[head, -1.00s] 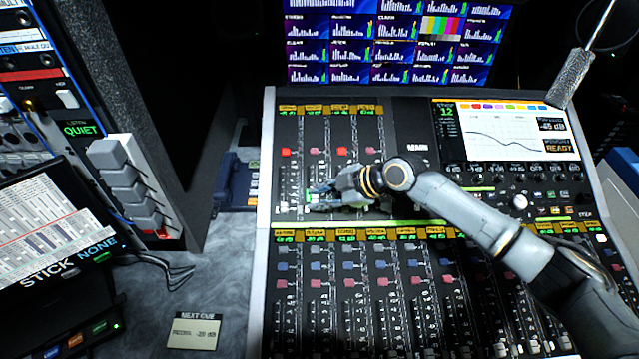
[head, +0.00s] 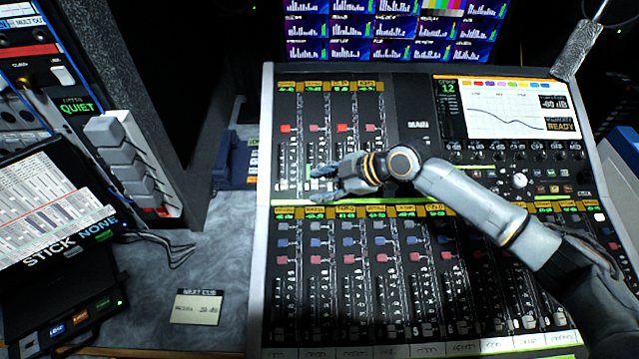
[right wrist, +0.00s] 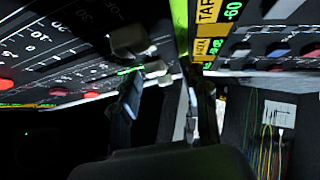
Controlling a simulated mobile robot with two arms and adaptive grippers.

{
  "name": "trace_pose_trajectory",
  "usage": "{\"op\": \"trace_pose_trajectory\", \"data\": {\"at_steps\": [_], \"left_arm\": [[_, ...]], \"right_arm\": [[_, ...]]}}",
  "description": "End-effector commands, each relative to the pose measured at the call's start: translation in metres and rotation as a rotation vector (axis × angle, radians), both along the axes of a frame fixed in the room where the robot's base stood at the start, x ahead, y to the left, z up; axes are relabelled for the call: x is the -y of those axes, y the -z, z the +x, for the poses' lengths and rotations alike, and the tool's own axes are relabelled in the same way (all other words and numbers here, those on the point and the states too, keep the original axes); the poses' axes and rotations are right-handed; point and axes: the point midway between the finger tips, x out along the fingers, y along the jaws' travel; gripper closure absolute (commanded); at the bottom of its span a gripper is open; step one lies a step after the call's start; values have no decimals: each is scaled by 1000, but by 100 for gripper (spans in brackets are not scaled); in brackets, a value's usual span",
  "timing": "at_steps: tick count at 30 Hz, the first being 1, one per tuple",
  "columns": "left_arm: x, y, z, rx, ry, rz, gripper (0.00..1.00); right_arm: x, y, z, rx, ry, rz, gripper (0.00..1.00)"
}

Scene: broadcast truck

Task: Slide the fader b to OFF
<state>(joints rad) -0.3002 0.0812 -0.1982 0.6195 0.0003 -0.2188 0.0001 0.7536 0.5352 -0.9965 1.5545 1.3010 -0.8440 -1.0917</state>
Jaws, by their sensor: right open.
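The mixing console (head: 268,235) fills the middle of the head view. Its upper left bank has several fader strips with red and pink buttons. My right gripper (head: 318,184) is low over this bank, around its second strip, just above the green-lit divider, and covers the fader caps there. The right wrist view shows the open gripper (right wrist: 168,108) with two dark fingers apart. A grey fader cap (right wrist: 128,41) stands beyond the left finger, and a second cap (right wrist: 156,69) shows near the gap. I cannot read which is fader b. My left gripper is out of view.
A screen (head: 505,108) on the console reads -60 dB and READY. A cue card (head: 198,306) lies on the desk at left. A panel with large grey levers (head: 122,157) stands further left. The lower fader bank (head: 365,290) lies nearer me.

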Motion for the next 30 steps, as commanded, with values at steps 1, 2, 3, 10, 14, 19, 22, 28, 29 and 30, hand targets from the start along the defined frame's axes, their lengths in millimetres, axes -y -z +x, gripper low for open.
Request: {"op": "trace_pose_trajectory", "data": {"at_steps": [1, 2, 3, 10, 14, 19, 22, 28, 29, 30], "left_arm": [[0, 0, 0, 0, 0, 0, 55], [1, 0, 0, 0, 0, -1, 55], [1, 0, 0, 0, 1, -1, 55], [1, 0, 0, 0, 1, -2, 55], [1, 0, 0, 0, 2, -2, 55], [2, 0, 0, 0, 2, -2, 55], [2, 0, 0, 0, 2, -2, 55], [2, 0, 0, 0, 2, -2, 55], [2, 0, 0, 0, 2, -2, 55], [2, 0, 0, 0, 2, -2, 55]], "right_arm": [[5, -4, -2, 1, 0, -1, 55], [9, -7, -3, 1, 0, -1, 55], [14, -12, -5, 3, 1, -2, 55], [50, -44, -19, 1, 2, -2, 55], [66, -59, -26, 0, 1, -2, 55], [78, -71, -31, -1, 0, -1, 55], [80, -74, -32, -1, -1, 0, 55], [80, -74, -33, -1, -1, -1, 55], [80, -74, -33, -1, -1, -1, 55], [80, -74, -33, -1, -1, -1, 55]]}}
